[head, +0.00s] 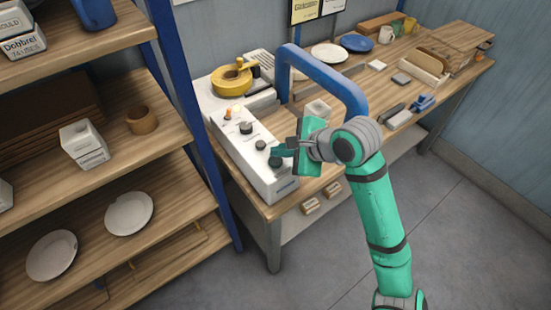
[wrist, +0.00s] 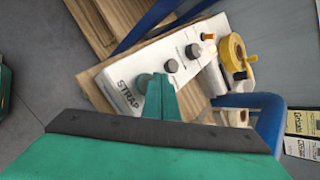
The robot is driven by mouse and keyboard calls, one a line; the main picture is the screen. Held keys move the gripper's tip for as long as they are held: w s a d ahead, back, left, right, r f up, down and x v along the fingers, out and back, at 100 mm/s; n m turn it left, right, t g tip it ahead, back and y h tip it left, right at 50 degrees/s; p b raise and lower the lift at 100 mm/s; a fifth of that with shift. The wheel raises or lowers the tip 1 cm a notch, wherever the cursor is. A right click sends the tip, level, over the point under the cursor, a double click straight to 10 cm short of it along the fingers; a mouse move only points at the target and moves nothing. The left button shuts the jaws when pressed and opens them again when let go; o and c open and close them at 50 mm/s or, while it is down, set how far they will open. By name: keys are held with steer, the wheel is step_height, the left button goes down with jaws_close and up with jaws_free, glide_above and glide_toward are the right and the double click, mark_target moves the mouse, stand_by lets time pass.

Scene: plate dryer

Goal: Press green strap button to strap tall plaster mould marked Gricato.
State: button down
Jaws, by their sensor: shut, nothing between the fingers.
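My gripper (head: 282,151) is shut and empty over the near end of the white strapping machine panel (head: 284,186). In the wrist view my green fingers (wrist: 157,82) reach beside the round grey button (wrist: 143,80) closest to the word STRAP. I cannot tell whether the fingertips touch it. No button looks clearly green; the fingers may cover part of it. A small white block, perhaps the plaster mould (head: 318,108), sits by the blue arch (head: 335,80); it also shows in the wrist view (wrist: 235,117). Its marking is not readable.
More dark knobs (head: 246,128) and an orange knob (head: 228,112) line the panel. A yellow strap reel (head: 231,79) lies behind. The blue arch stands close to my wrist. A wooden shelf (head: 130,95) with moulds and plates stands left. A Gricato sign (wrist: 300,122) hangs on the wall.

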mark_target(279, 162)
steer(key=shift+r, duration=2.5)
